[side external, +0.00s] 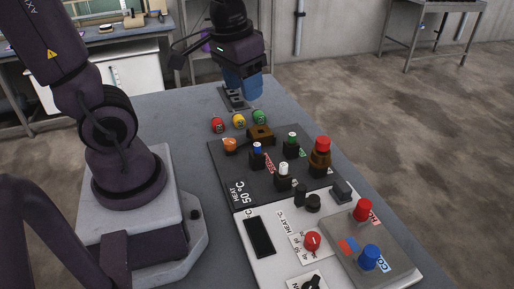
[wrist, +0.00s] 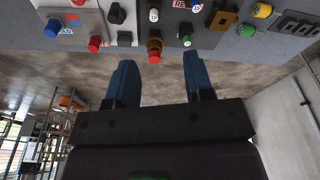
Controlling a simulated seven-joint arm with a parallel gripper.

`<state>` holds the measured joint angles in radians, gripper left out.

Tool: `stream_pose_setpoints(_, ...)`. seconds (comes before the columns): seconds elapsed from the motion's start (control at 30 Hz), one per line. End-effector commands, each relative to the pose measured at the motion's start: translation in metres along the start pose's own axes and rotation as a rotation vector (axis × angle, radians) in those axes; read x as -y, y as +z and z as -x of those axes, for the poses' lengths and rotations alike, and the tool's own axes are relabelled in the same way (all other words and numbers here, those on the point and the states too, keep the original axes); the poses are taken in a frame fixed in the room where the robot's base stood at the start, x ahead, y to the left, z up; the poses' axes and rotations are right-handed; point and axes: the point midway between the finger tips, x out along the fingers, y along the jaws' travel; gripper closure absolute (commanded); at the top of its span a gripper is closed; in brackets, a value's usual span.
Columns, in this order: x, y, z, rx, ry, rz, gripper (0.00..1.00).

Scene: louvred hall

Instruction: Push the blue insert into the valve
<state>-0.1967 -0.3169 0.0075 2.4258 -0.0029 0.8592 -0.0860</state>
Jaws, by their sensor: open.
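My gripper (side external: 243,92) has blue fingers and hangs above the far end of the table, past the control panel. In the wrist view its two fingers (wrist: 163,72) stand wide apart with nothing between them. A small blue-topped piece (side external: 257,148) stands in a black holder on the panel's dark half, apart from the gripper. A brown block with a hollow top (side external: 261,134) sits just behind it. A brass-brown fitting with a red cap (side external: 321,157) stands at the panel's right edge. I cannot tell which brown part is the valve.
White-topped (side external: 283,169) and green-topped (side external: 292,141) pieces stand nearby in black holders. Red, yellow and green round pieces (side external: 239,121) lie behind the panel. A larger blue knob (side external: 370,256) and red knob (side external: 363,210) stand on the near grey plate. Left tabletop is mostly clear.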

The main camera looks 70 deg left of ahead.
Motion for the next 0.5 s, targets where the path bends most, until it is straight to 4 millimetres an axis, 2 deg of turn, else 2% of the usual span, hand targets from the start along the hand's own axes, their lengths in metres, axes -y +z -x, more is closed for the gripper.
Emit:
stream_pose_setpoints(0.03, 0.009, -0.006, -0.017, 0.056, -0.012, 0.089, 0.52)
stream_pose_setpoints(0.3, 0.052, -0.03, -0.101, 0.215, -0.083, 0.638, 0.52)
stream_pose_setpoints(0.4, 0.066, -0.035, -0.129, 0.233, -0.114, 0.851, 0.52)
stream_pose_setpoints(0.5, 0.072, -0.044, -0.145, 0.212, -0.133, 1.035, 0.52)
